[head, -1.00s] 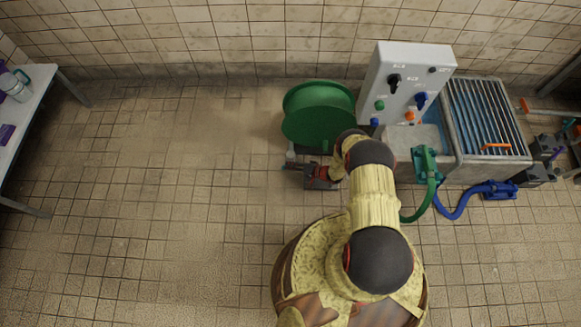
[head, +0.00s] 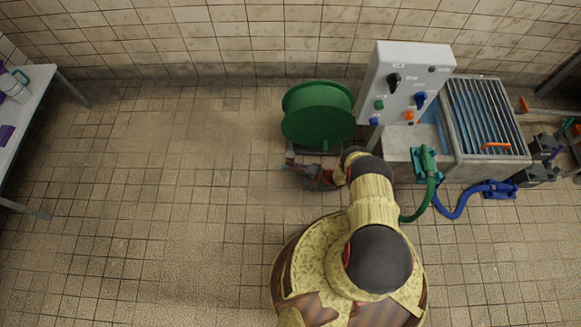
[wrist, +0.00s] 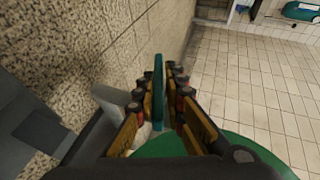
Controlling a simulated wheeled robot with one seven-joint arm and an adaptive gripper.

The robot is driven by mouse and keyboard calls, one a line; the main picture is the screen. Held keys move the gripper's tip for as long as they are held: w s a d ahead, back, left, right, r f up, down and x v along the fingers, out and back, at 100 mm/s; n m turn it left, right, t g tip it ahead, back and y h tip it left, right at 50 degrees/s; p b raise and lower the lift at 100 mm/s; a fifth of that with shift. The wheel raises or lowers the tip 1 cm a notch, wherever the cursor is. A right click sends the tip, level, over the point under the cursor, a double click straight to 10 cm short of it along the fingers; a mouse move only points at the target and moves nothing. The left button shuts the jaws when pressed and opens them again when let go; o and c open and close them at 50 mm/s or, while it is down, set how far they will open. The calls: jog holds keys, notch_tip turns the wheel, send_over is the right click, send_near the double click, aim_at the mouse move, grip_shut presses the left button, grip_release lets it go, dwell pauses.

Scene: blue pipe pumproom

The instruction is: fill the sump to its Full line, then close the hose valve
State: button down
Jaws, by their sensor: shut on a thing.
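My gripper (head: 298,167) is low at the front of the green hose reel (head: 318,112). In the wrist view my gripper (wrist: 160,100) is shut on a thin upright teal lever (wrist: 158,80), which looks like the hose valve's handle. A grey fitting (wrist: 100,120) shows beside the fingers. Whether the valve is open or closed I cannot tell. The sump appears to be the grated tank (head: 530,158) at right, with blue between its bars. I cannot make out its Full line or water level.
A grey control panel (head: 415,65) with several coloured knobs stands between reel and tank. Green (head: 432,190) and blue (head: 455,213) hoses curve in front of the tank. A white table (head: 35,85) with a bottle (head: 14,88) is at far left. The floor between is clear.

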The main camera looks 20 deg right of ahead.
jog(key=shift+s+d+f, duration=0.15)
jog(key=shift+f, duration=0.1)
jog(key=c, duration=2.1)
grip_release()
jog(key=shift+c, duration=0.2)
jog(key=shift+o, duration=1.1)
jog(key=shift+r, duration=0.1)
jog(key=v, duration=1.1)
jog(key=shift+s+d+r, duration=0.2)
jog(key=shift+d, duration=0.1)
jog(key=shift+o, duration=0.5)
